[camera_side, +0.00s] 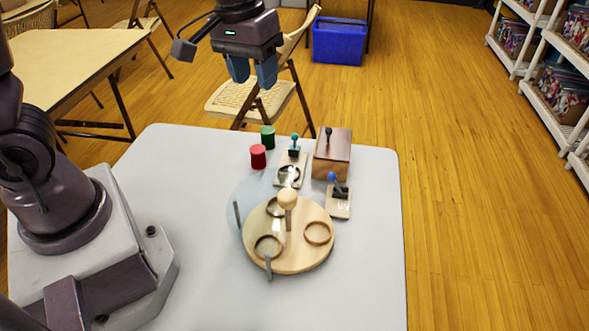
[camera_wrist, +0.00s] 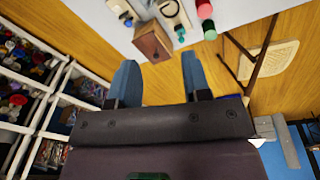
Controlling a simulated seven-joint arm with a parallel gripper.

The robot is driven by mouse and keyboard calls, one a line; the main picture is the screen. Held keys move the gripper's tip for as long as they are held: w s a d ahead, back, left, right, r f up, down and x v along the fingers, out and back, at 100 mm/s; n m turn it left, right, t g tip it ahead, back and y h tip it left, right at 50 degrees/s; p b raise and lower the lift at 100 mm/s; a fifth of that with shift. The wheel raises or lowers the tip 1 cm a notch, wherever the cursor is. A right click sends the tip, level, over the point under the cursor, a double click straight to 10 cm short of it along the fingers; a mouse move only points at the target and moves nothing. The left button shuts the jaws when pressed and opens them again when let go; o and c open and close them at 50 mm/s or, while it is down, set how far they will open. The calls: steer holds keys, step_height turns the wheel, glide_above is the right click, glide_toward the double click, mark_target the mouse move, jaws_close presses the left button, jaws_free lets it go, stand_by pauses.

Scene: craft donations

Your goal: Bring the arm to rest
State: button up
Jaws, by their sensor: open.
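My gripper (camera_side: 252,72) hangs high above the far edge of the white table (camera_side: 190,290), with its two blue fingers pointing down. The fingers are apart with nothing between them, and it touches nothing. In the wrist view my gripper (camera_wrist: 158,80) also shows its blue fingers spread and empty, with wooden floor behind them.
On the table stand a round wooden board with rings and a knob (camera_side: 287,197), a wooden box (camera_side: 332,155), two small lever pieces (camera_side: 339,195) (camera_side: 292,165), a red cylinder (camera_side: 258,156) and a green cylinder (camera_side: 267,137). A folding chair (camera_side: 240,97) stands behind.

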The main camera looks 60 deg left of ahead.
steer(key=s+r+m+t, duration=0.4)
steer(key=s+r, duration=0.3)
steer(key=s, duration=0.6)
steer(key=shift+d+m, duration=0.25)
steer(key=shift+m, duration=0.15)
steer(key=shift+r, duration=0.1)
